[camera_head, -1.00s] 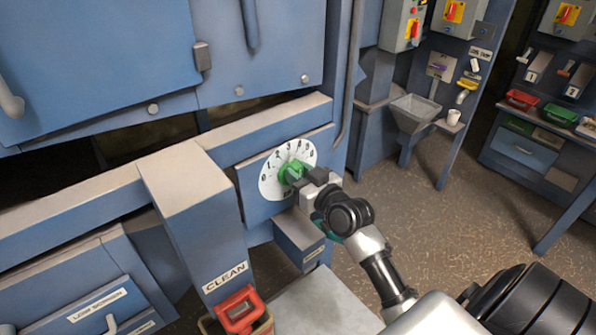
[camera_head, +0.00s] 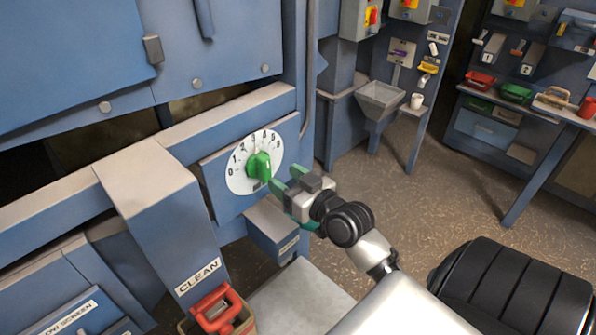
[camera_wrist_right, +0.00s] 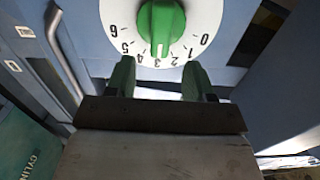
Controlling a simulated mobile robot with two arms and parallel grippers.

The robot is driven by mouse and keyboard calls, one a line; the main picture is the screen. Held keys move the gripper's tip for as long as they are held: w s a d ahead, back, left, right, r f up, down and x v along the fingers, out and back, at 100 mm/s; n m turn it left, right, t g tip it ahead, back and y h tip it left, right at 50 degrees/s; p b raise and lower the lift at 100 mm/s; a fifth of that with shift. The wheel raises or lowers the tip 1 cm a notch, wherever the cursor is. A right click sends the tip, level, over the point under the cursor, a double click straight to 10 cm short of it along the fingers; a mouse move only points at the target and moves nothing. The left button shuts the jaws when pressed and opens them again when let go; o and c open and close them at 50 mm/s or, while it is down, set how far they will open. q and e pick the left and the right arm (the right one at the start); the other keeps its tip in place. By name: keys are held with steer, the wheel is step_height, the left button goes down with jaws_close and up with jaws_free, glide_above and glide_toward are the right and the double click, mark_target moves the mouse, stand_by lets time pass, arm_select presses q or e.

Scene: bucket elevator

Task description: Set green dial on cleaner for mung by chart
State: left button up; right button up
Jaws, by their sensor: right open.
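The green dial (camera_head: 259,165) is a knob on a round white face (camera_head: 237,180) numbered 0 to 6, on the blue cleaner (camera_head: 210,165). In the right wrist view the green dial (camera_wrist_right: 161,28) appears upside down; its white line points close to 3, perhaps slightly to the 2 side. My right gripper (camera_head: 287,178) is open and empty, just right of the knob and apart from it. Its green fingertips (camera_wrist_right: 158,80) stand spread short of the dial face in the wrist view. My left gripper is not in view. No chart can be made out.
A CLEAN spout (camera_head: 198,277) with a red-handled bin (camera_head: 216,308) is below left. A grey hopper (camera_head: 380,95) and a white cup (camera_head: 417,101) stand behind at the right. A bench with red and green trays (camera_head: 515,94) is farther right. Open floor lies between.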

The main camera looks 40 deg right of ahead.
steer(key=s, duration=0.4)
steer(key=shift+d+b, duration=0.15)
steer(key=shift+b, duration=0.15)
steer(key=shift+w, duration=0.1)
steer(key=s+a+f+n+g+y, duration=0.1)
steer(key=s+a+f+g, duration=0.2)
steer(key=a+f, duration=0.15)
steer(key=s+a+f+n+g, duration=0.1)
steer(key=s+a+f+g, duration=0.1)
steer(key=a+f+g, duration=0.3)
steer(key=s+a+f+g+h, duration=0.25)
steer(key=s+f+g, duration=0.4)
steer(key=s, duration=0.55)
step_height(320, 180, down, 24)
steer(key=a+g, duration=0.1)
steer(key=s+d+f+g, duration=0.1)
steer(key=s+d+f, duration=0.2)
steer(key=s+f, duration=1.4)
steer(key=shift+s+f, duration=0.2)
steer(key=shift+f, duration=0.65)
